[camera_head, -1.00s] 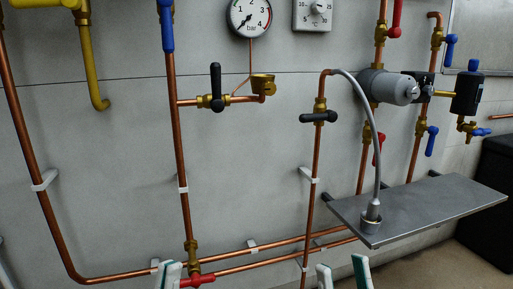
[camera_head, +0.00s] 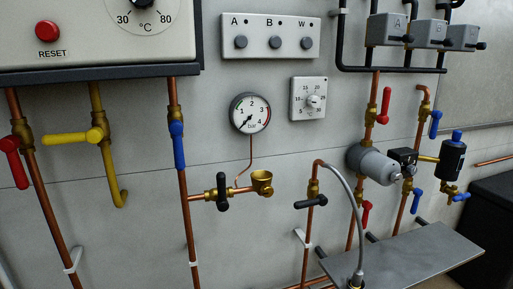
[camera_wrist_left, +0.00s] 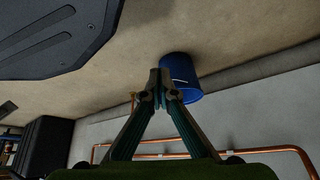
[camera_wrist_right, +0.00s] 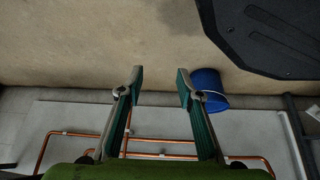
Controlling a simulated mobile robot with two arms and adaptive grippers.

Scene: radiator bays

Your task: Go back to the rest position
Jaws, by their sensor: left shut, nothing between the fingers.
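My left gripper (camera_wrist_left: 160,80) shows in the left wrist view with its fingertips together and nothing between them. A blue bucket (camera_wrist_left: 181,76) on the floor appears just behind its tips. My right gripper (camera_wrist_right: 158,78) shows in the right wrist view with its fingers well apart and empty. The blue bucket also shows in that view (camera_wrist_right: 211,88), beyond the right-hand finger and apart from it. Neither gripper is in the head view.
Copper pipes with valves run along the grey wall. A pressure gauge (camera_head: 249,113) and a dial thermostat (camera_head: 308,98) hang there. A grey metal shelf (camera_head: 420,258) juts out at lower right, with a grey hose (camera_head: 349,188) coming down to it. A black box (camera_head: 488,215) stands at far right.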

